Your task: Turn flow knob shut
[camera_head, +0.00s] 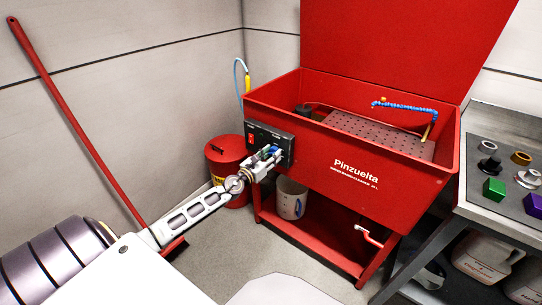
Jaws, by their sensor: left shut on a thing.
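The red parts washer (310,149) stands in the middle with its lid up. A dark control box (286,141) with a small red switch (251,139) is fixed to the left end of its front wall. My left gripper (272,157) reaches in from the lower left and is shut at the face of this box. The flow knob is between its fingers, mostly hidden by them, so its turn angle cannot be read. My right gripper is not in view.
A blue hose (405,106) lies over the perforated tray in the basin. A red can (213,156) and a grey bucket (291,198) are near my left arm. A red-handled broom (75,120) leans left. A bench (489,211) with small parts stands right.

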